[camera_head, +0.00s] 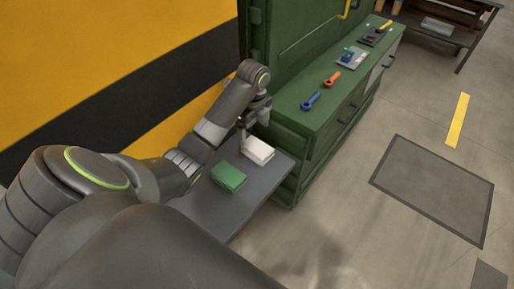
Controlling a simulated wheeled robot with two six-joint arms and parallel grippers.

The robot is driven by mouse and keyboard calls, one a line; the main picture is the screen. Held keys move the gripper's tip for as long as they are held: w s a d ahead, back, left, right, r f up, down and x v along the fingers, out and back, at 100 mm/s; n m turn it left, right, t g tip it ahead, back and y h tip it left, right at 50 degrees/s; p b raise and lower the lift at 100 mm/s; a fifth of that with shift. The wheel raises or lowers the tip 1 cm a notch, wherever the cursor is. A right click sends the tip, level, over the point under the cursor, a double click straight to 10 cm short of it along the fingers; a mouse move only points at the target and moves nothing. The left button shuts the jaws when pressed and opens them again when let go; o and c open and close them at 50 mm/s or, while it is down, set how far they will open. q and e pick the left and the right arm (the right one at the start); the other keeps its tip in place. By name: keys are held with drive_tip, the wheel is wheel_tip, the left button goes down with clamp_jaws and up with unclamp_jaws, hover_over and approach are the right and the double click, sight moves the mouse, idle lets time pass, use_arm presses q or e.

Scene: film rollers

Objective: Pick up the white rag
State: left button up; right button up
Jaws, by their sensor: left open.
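The white rag (257,151) is a folded pale block on a grey shelf (215,207) beside the green cabinet. A green folded rag (229,177) lies on the same shelf, nearer to me and apart from the white one. My left gripper (243,135) is at the upper left edge of the white rag, pointing down. It is open, and its fingers are small and partly hidden by the arm, so I cannot tell whether they touch the rag. My right gripper is not in view.
The green cabinet (290,122) stands right behind the shelf. On its top lie a blue tool (311,101), an orange tool (332,79) and other small items. A yellow and black wall is at left. The floor at right is clear, with a dark floor plate (435,190).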

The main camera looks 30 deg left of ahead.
sight(256, 146)
use_arm(q)
drive_tip(key=shift+f+b, duration=0.95)
drive_tip(key=shift+f, duration=0.45)
drive_tip(key=shift+d+f+b, duration=0.2)
drive_tip(key=shift+f+b, duration=0.7)
drive_tip(key=shift+f, duration=0.55)
drive_tip(key=shift+w+f+p, duration=0.1)
drive_tip(key=shift+f+p, duration=0.25)
drive_tip(key=shift+f, duration=0.3)
drive_tip(key=c, duration=1)
drive_tip(key=shift+c, duration=0.4)
